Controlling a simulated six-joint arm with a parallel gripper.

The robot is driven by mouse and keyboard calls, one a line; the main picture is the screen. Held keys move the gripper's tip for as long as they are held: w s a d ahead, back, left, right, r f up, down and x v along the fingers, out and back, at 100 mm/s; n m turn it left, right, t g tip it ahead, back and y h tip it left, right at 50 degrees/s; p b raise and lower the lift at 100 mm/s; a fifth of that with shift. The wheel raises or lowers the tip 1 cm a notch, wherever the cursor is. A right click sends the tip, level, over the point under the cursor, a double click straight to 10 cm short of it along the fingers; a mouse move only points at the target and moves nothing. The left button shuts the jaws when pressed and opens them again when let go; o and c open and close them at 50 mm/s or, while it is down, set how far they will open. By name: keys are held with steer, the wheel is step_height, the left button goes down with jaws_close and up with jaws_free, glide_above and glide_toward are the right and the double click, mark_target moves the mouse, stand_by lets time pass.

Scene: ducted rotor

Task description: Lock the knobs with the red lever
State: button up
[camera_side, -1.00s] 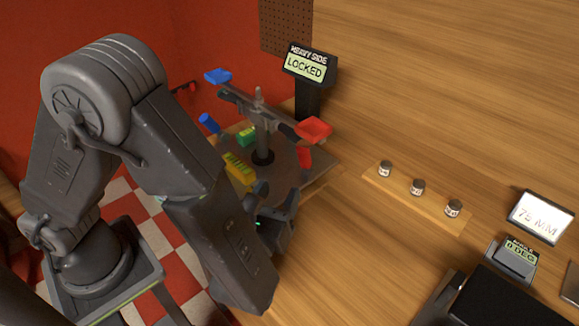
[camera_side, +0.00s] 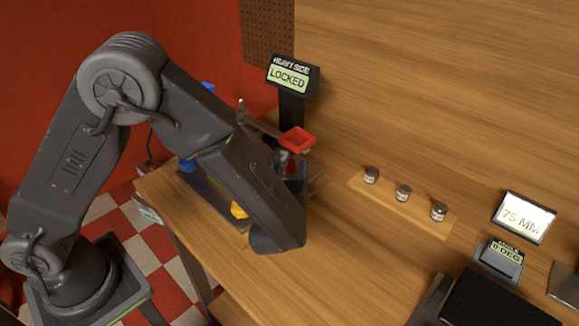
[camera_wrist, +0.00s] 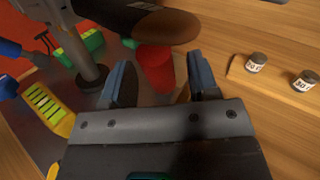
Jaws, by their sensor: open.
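The red lever (camera_wrist: 155,68) is a short red upright piece below a dark rounded shape. In the wrist view it stands between the fingers of my open gripper (camera_wrist: 160,82), with gaps beside it; I cannot tell if either finger touches it. In the side view my gripper (camera_side: 291,168) is just below the red tray (camera_side: 297,138) on the rotor's beam, mostly hidden by my arm. A blue handle (camera_wrist: 9,49) shows at the left of the wrist view. The display (camera_side: 289,77) reads "HEAVY SIDE LOCKED". No knobs are clearly identifiable.
The rotor's post (camera_wrist: 78,45) rises left of my gripper. Small jars (camera_side: 403,192) stand on a wooden strip at right. Open tabletop lies in front of it.

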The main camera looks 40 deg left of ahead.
steer(key=shift+w+a, duration=0.3)
steer(key=shift+w, duration=0.15)
jaws_close()
stand_by(0.3)
